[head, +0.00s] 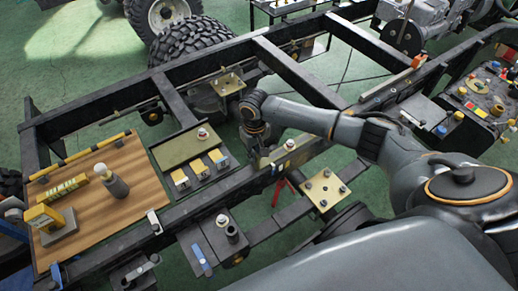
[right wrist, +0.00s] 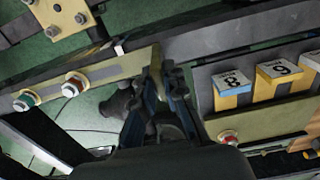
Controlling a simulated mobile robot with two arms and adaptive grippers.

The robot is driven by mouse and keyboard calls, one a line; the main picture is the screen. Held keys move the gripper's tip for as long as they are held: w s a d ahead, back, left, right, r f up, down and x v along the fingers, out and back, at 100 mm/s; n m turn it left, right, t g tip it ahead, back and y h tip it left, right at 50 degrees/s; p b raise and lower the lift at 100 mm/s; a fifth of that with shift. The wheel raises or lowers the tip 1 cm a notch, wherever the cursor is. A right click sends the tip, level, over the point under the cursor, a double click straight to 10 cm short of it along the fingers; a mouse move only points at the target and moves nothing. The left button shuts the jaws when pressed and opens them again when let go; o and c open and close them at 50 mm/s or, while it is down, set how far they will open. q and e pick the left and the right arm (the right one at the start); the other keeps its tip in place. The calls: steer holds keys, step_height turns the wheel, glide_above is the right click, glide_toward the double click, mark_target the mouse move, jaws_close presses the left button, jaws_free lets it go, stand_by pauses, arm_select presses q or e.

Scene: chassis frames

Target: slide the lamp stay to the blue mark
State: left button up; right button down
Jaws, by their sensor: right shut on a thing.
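My right gripper (head: 258,160) reaches down to the near frame rail. In the right wrist view, its dark fingers (right wrist: 165,90) are shut on an upright olive tab, which seems to be the lamp stay (right wrist: 155,58). The fingers hide its lower part. It stands at an olive plate with a grey slot (right wrist: 103,73); the plate also shows in the head view (head: 302,147). Beyond the slot, the plate carries a knob with a red ring (right wrist: 76,84) and one with a green ring (right wrist: 25,101). I cannot make out a blue mark for certain. My left gripper is not in view.
A tray holds several numbered yellow blocks (head: 200,169) left of my right gripper. A wooden board (head: 135,208) with a grey bottle-like part lies farther left. A bolted yellow plate (head: 326,191) sits to the right, near my arm. Dark frame beams (head: 298,72) bound the space; green floor shows between them.

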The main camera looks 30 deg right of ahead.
steer(key=shift+d, duration=0.15)
steer(key=c, duration=1.4)
jaws_free()
steer(key=shift+r, duration=0.1)
step_height(320, 180, up, 12)
